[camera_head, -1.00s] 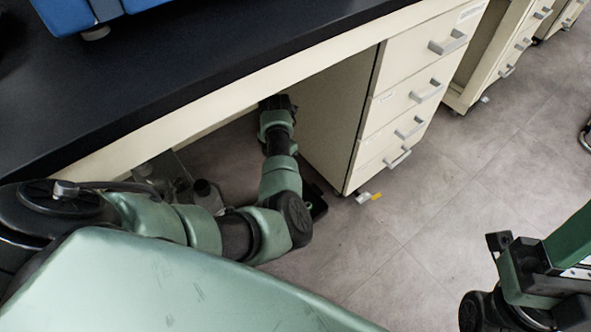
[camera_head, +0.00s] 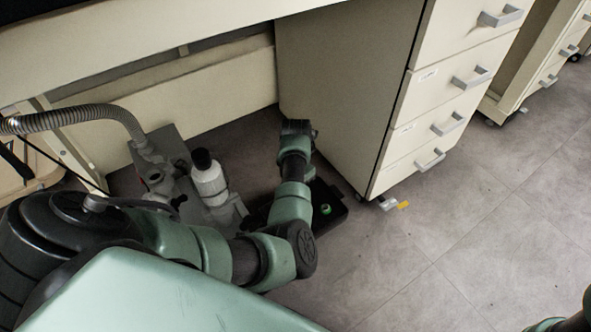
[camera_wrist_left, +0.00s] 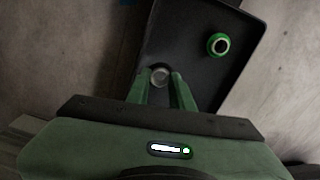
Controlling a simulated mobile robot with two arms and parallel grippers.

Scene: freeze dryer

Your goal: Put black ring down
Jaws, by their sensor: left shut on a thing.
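In the left wrist view, my left gripper (camera_wrist_left: 160,92) points down over a black tray (camera_wrist_left: 190,25). Its two green fingers are shut on a small dark ring (camera_wrist_left: 159,67), which is hard to tell from the tray behind it. A pale round disc shows between the fingertips. I cannot tell whether the ring touches the tray. In the head view the tray (camera_head: 338,217) lies on the floor under the bench, partly behind my left arm, and the left fingertips are hidden. Only a piece of my right arm shows at the bottom right corner.
A green ring-shaped item (camera_wrist_left: 218,44) sits in the tray, right of the fingers. A pump (camera_head: 165,180) with a white bottle (camera_head: 208,178) and grey hose stands left of my arm. The drawer cabinet (camera_head: 345,80) stands close on the right. Open floor lies beyond.

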